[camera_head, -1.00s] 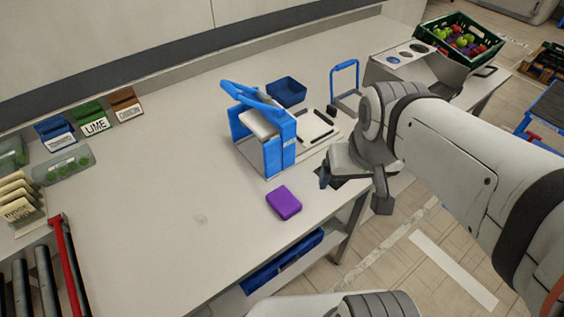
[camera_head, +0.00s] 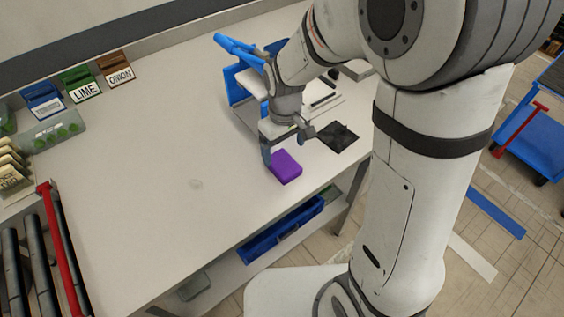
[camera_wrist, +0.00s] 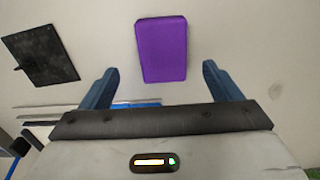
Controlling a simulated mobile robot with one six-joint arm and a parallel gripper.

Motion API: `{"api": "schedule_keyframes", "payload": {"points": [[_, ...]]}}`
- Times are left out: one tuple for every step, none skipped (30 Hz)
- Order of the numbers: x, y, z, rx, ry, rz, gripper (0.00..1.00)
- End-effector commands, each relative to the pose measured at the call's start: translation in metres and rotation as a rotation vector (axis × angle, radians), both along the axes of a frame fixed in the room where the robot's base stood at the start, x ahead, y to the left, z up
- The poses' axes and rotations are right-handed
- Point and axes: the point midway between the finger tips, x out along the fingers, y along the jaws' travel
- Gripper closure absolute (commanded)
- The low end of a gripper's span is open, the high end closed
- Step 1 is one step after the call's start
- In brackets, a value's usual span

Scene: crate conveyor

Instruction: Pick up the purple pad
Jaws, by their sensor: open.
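The purple pad (camera_head: 286,167) lies flat on the light table near its front edge. In the wrist view the pad (camera_wrist: 161,49) is just beyond the fingertips, roughly centred between them and slightly left. My gripper (camera_head: 288,148) is above the table, right by the pad. In the wrist view my gripper (camera_wrist: 160,72) is open, with its two blue-grey fingers apart and nothing between them. I cannot tell the exact height of the fingertips over the pad.
A black flat plate (camera_head: 337,137) lies right of the pad. A blue-framed stand (camera_head: 240,82) is behind my gripper, partly hidden by my arm. Labelled boxes, such as the green lime box (camera_head: 81,83), stand at the back left. The table left of the pad is clear.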

Motion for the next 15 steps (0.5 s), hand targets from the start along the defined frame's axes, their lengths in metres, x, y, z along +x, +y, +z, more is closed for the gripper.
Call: {"api": "schedule_keyframes", "payload": {"points": [[-0.001,0.000,-0.006,-0.001,0.004,-0.001,0.15],[-0.001,0.000,-0.009,-0.001,0.003,-0.001,0.15],[-0.002,0.000,-0.013,-0.001,0.004,-0.001,0.15],[-0.002,0.001,-0.016,-0.001,0.004,-0.001,0.15],[-0.003,0.001,-0.020,-0.002,0.005,-0.001,0.15],[-0.004,0.001,-0.026,-0.002,0.005,-0.001,0.15],[-0.004,0.002,-0.031,-0.002,0.006,-0.001,0.15],[-0.005,0.002,-0.036,-0.001,0.005,-0.002,0.15],[-0.005,0.003,-0.042,-0.002,0.005,-0.002,0.15],[-0.004,0.003,-0.047,-0.001,0.004,-0.002,0.15],[-0.004,0.003,-0.050,-0.001,0.003,-0.002,0.15],[-0.004,0.003,-0.054,0.000,0.002,-0.002,0.15],[-0.004,0.003,-0.056,0.000,0.002,-0.002,0.15],[-0.004,0.003,-0.058,0.000,0.002,-0.002,0.15],[-0.004,0.003,-0.059,0.000,0.001,-0.002,0.15]]}}
